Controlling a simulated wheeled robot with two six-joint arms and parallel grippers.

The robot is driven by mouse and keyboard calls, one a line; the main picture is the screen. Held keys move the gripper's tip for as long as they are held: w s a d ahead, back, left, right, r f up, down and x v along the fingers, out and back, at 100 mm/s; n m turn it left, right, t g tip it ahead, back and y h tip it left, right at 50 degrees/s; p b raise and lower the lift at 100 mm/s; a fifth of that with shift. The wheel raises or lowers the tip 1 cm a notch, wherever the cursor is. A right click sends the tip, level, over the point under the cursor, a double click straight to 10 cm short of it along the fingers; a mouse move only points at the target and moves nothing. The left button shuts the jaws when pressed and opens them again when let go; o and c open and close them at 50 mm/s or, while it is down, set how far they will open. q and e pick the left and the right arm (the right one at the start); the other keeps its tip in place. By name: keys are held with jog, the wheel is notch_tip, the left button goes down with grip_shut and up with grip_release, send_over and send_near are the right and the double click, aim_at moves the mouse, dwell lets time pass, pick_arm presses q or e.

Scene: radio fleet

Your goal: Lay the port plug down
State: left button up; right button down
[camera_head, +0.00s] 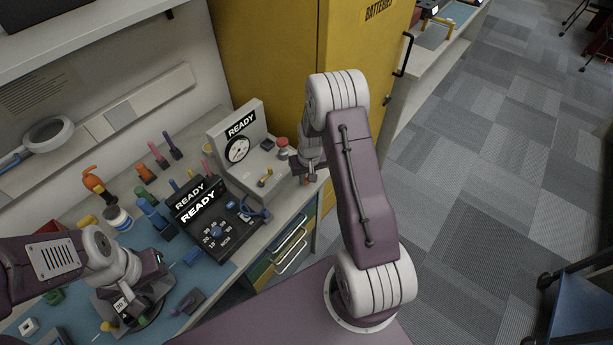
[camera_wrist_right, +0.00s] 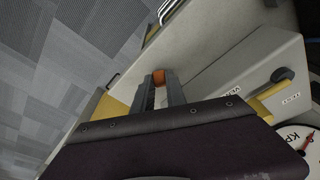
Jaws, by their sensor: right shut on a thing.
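The port plug, a small orange piece (camera_wrist_right: 159,76), sits between the fingertips of my right gripper (camera_wrist_right: 160,90), which is shut on it. In the head view my right gripper (camera_head: 306,176) is over the bench's right end, beside the grey gauge unit, with a bit of orange (camera_head: 306,181) showing below its fingers. Whether the plug touches the bench top is hard to tell. My left gripper (camera_head: 127,317) is low over the left part of the bench, and its fingers are not clear enough to judge.
The grey gauge unit marked READY (camera_head: 236,133) and a dark dial unit (camera_head: 222,232) stand on the bench. A red-topped button (camera_head: 282,146) is close to the right gripper. Several coloured tools lie leftward. A yellow cabinet (camera_head: 290,50) stands behind. The bench edge is near.

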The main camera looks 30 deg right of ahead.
jog(key=c, duration=1.3)
grip_release()
jog(key=shift+r, duration=0.15)
jog(key=r, duration=0.3)
jog(key=s+r, duration=0.1)
jog(key=r, duration=0.4)
jog(key=shift+s+a+r, duration=0.15)
jog(key=shift+s+r, duration=0.15)
jog(key=shift+r, duration=0.05)
